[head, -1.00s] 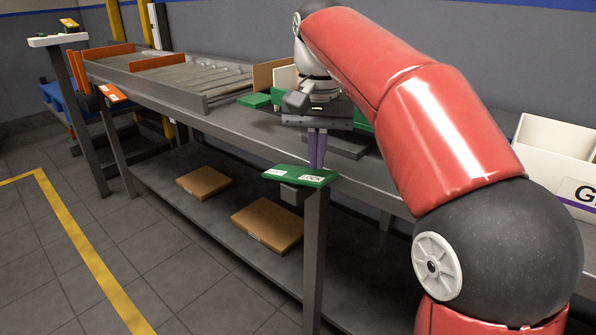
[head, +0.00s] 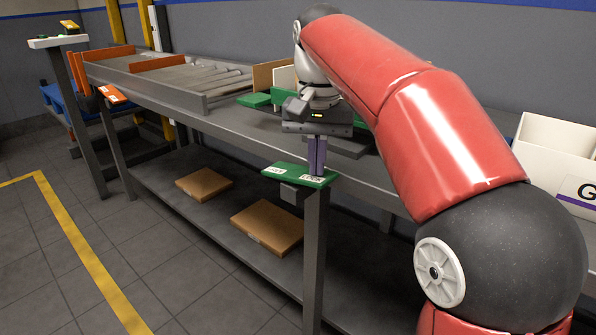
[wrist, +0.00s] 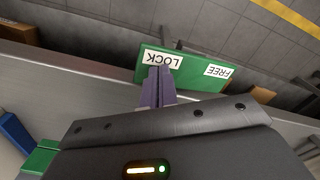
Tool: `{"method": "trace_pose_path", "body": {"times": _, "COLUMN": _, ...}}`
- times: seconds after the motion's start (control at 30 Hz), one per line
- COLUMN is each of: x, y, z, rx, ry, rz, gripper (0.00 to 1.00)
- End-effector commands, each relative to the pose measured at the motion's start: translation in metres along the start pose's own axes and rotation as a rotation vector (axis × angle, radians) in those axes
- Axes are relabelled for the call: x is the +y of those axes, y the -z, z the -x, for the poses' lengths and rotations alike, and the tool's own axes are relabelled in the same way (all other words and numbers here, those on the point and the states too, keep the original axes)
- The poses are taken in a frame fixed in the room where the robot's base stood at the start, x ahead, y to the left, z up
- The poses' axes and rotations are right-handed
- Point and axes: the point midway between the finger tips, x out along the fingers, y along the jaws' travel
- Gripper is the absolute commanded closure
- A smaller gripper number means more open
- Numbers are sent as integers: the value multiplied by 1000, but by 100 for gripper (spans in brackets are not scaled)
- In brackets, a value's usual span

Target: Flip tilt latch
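The latch plate (head: 287,172) is green, with a FREE label at its left end and a LOCK label at its right end, on a grey post at the table's front edge. It also shows in the wrist view (wrist: 203,82), with LOCK left and FREE right. My gripper (head: 316,173) points down at the LOCK end, its purple fingers close together with nothing visible between them. In the wrist view the fingertips (wrist: 160,70) overlap the plate beside the LOCK label. A latch lever cannot be made out clearly; whether the fingers touch one is unclear.
The grey table (head: 225,122) runs behind the plate, with a roller tray (head: 185,80) at its far left. A white bin (head: 553,150) is at right. Cardboard boxes (head: 268,226) lie on the lower shelf.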

Motion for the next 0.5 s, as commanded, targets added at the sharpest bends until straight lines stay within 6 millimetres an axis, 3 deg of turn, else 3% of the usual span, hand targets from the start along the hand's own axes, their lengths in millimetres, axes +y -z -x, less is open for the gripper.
{"method": "trace_pose_path", "body": {"times": 0.5, "x": 0, "y": 0, "z": -9, "rx": 0, "ry": 0, "rz": 0, "gripper": 100}}
